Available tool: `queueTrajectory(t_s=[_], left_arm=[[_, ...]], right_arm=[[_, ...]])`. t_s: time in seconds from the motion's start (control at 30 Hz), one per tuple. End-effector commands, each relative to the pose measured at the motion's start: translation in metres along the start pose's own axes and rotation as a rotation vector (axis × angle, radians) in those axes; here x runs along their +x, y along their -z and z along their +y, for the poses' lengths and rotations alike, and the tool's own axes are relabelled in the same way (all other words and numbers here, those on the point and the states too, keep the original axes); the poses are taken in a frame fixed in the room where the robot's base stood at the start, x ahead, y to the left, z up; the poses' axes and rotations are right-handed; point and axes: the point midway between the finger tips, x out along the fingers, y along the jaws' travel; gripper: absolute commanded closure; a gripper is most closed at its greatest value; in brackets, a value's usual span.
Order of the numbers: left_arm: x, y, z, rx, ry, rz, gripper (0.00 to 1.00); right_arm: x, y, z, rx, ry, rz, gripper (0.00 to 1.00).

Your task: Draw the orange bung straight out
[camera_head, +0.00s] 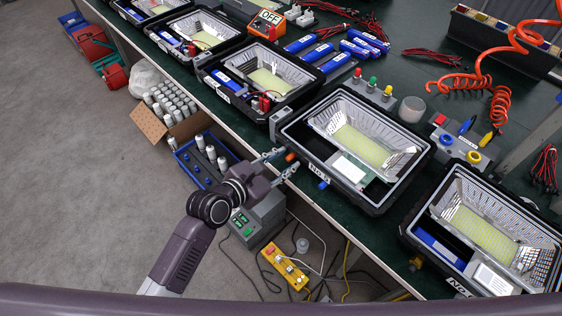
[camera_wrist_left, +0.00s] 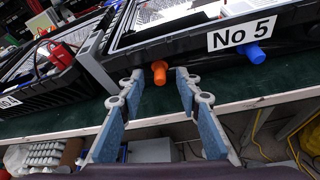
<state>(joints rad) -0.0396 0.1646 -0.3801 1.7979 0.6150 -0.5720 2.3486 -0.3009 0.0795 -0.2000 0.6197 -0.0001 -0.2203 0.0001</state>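The orange bung (camera_head: 291,157) sticks out of the front wall of the black floodlight housing marked No 5 (camera_head: 385,189). In the left wrist view the bung (camera_wrist_left: 160,72) is in the upper middle, its end facing me. My left gripper (camera_head: 281,162) is open at the table's front edge, pointing at the bung. In the left wrist view its two blue-padded fingers (camera_wrist_left: 160,84) stand either side of the bung, with a gap on both sides. I cannot tell how far the tips reach past its end. My right gripper is in neither view.
A blue plug (camera_head: 323,185) sits in the same wall, right of the bung, beside the No 5 label (camera_wrist_left: 233,38). Another housing (camera_head: 259,84) stands close on the left. Below the table edge are a grey box (camera_head: 258,218) and a blue crate (camera_head: 207,160).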

Motion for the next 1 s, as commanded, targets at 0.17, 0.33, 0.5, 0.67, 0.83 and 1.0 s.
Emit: queueTrajectory(t_s=[0.17, 0.33, 0.5, 0.67, 0.83, 1.0], left_arm=[[0.000, 0.000, 0.000, 0.000, 0.000, 0.000, 0.76], [0.000, 0.000, 0.000, 0.000, 0.000, -0.001, 0.95], [0.000, 0.000, 0.000, 0.000, 0.000, -0.001, 1.00], [-0.002, 0.000, 0.000, 0.000, 0.000, 0.000, 1.00], [-0.007, 0.002, 0.000, 0.000, 0.000, 0.000, 1.00], [-0.012, 0.004, 0.000, 0.000, 0.000, 0.000, 1.00]], right_arm=[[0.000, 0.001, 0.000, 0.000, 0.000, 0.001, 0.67], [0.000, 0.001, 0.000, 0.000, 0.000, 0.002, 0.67], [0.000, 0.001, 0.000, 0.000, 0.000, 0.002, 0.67], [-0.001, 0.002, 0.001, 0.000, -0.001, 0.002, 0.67], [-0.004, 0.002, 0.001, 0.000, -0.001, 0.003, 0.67], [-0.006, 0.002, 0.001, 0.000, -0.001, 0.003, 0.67]])
